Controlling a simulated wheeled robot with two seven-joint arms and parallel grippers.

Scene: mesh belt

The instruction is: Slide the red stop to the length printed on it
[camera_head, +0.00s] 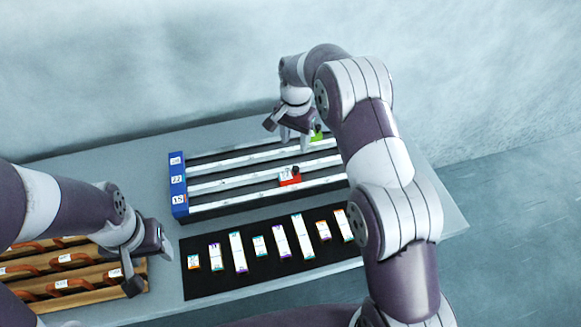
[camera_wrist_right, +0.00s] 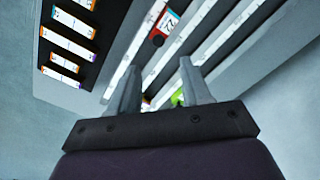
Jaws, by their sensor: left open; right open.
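The red stop (camera_head: 290,182) sits on the ruled rails, right of their middle, with a white printed label on top. In the right wrist view the red stop (camera_wrist_right: 163,26) shows a label that seems to read 22. A green stop (camera_head: 317,136) is on the back rail, partly hidden by my right arm. My right gripper (camera_head: 290,143) is open and empty over the back rail, behind the red stop and left of the green one. In its wrist view the green stop (camera_wrist_right: 178,98) is partly behind the fingers. My left gripper (camera_head: 150,268) is open and empty at the left.
A blue end block (camera_head: 178,186) with several number labels closes the rails' left end. A black mat (camera_head: 205,284) with several white labelled strips lies in front. A wooden rack (camera_head: 130,272) with brown handles is under my left gripper. Bare table (camera_head: 90,167) lies behind the rack.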

